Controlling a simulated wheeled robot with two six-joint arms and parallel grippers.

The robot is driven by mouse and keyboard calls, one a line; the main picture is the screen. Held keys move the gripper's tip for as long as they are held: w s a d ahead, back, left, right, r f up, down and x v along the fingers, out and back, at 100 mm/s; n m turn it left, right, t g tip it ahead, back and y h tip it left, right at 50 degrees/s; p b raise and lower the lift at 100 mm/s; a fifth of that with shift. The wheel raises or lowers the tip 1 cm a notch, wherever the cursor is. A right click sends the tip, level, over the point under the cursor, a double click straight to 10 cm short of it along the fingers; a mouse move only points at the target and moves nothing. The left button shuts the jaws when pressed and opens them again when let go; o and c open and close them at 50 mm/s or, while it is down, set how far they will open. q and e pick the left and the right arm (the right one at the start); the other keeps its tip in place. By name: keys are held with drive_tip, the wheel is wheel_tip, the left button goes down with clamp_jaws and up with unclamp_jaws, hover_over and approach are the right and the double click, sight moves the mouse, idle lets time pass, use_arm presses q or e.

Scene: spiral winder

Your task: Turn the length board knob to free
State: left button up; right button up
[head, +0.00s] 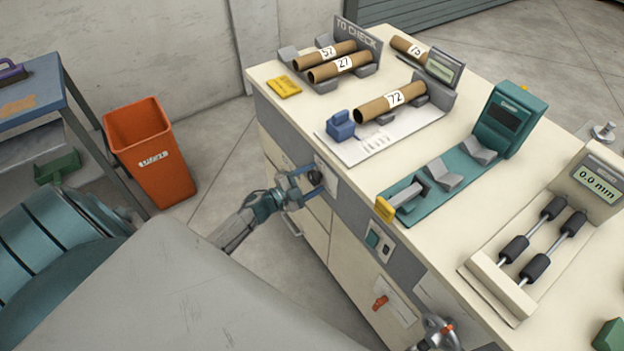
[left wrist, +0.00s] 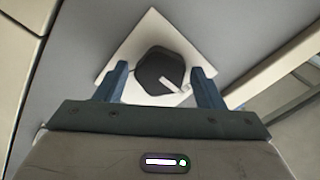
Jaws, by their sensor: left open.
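The black knob (head: 315,177) sits on a white plate (head: 326,170) on the grey front panel of the bench, below the white board that bears the 72 tube. In the left wrist view the dark, many-sided knob (left wrist: 157,68) has a pale pointer (left wrist: 174,85) aimed to the lower right. My left gripper (head: 303,179) is open at the knob. In the left wrist view its blue fingers (left wrist: 160,84) stand to either side of the knob, with gaps showing. A grey part with an orange mark at the bottom edge seems to be my right arm; its jaw state is unclear.
Cardboard tubes (head: 392,101), a teal gauge stand (head: 510,118) and a roller meter (head: 590,185) stand on top. An orange bin (head: 152,150) stands left.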

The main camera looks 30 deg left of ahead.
use_arm(q)
drive_tip(key=b+v, duration=0.2)
drive_tip(key=v, duration=0.8)
drive_tip(key=shift+s+a, duration=0.15)
drive_tip(key=shift+s, duration=0.15)
drive_tip(key=shift+f, duration=0.1)
drive_tip(key=s+a+f+n+g+y, duration=0.2)
drive_tip(key=s+f+n+g+y, duration=0.25)
drive_tip(key=f, duration=0.75)
drive_tip(key=s+a+f+n+g+y, duration=0.1)
drive_tip(key=s+f+n+y, duration=0.35)
drive_tip(key=f, duration=0.85)
drive_tip(key=s+d+f+n+g, duration=0.2)
drive_tip(key=s+d+f+g, duration=0.1)
drive_tip(key=s, duration=0.7)
drive_tip(key=s+d+f+n+g+h, duration=0.1)
drive_tip(key=s+d+f+n+g, duration=0.1)
drive_tip(key=s+f, duration=0.6)
drive_tip(key=s+d+f+n+g, duration=0.1)
drive_tip(key=s+d+f+g, duration=0.4)
drive_tip(key=s, duration=0.8)
drive_tip(key=shift+d+f+n, duration=0.4)
drive_tip(key=shift+d+f, duration=0.35)
drive_tip(key=shift+d, duration=0.1)
